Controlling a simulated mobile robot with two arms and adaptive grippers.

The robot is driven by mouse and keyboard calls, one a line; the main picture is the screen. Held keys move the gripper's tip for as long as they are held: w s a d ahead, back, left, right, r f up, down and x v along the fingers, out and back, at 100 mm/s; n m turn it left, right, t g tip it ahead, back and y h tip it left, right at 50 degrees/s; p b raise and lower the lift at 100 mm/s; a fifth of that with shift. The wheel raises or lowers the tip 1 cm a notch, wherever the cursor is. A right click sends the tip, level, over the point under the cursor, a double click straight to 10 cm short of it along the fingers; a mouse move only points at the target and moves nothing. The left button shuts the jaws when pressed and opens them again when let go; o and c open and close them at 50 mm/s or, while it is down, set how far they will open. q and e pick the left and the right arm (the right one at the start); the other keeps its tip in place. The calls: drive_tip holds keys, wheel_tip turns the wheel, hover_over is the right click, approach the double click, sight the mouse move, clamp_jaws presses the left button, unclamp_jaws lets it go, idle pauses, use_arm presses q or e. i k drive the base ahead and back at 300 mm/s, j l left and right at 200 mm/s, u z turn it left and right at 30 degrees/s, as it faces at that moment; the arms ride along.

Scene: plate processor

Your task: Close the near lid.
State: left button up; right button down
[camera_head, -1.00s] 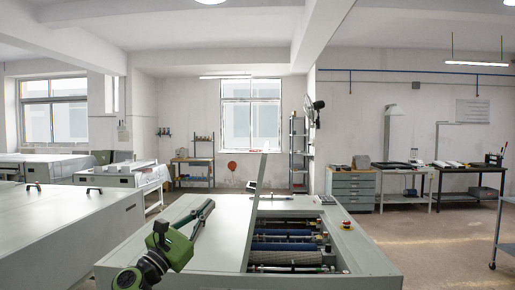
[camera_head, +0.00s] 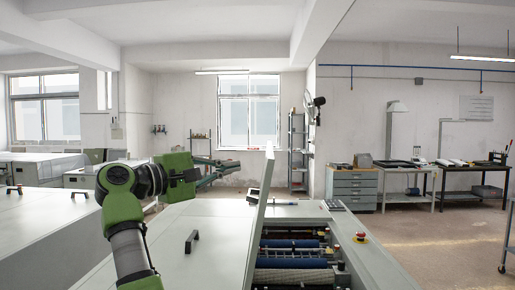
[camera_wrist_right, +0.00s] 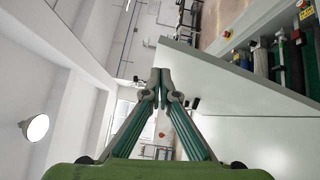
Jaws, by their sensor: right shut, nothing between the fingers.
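The near lid (camera_head: 257,222) is a thin pale grey panel standing open, nearly upright and almost edge-on in the head view, at the left side of the roller opening. In the right wrist view the lid (camera_wrist_right: 235,82) is a broad grey sheet to the right of the fingers. My right gripper (camera_head: 237,164) has green and dark fingers. It points right and is left of the lid's upper part, with its tips together and empty. In the wrist view the tips (camera_wrist_right: 160,76) appear near the lid's corner; contact cannot be told. My left gripper is not in view.
Blue and dark rollers (camera_head: 290,262) lie in the open bay right of the lid. A red button (camera_head: 360,237) is on the machine's right edge. A black handle (camera_head: 192,241) stands on the flat grey cover left of the lid. Another grey machine (camera_head: 40,235) is at left.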

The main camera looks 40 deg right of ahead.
sight(255, 198)
drive_tip(key=i+l, duration=0.95)
drive_tip(key=i, duration=0.1)
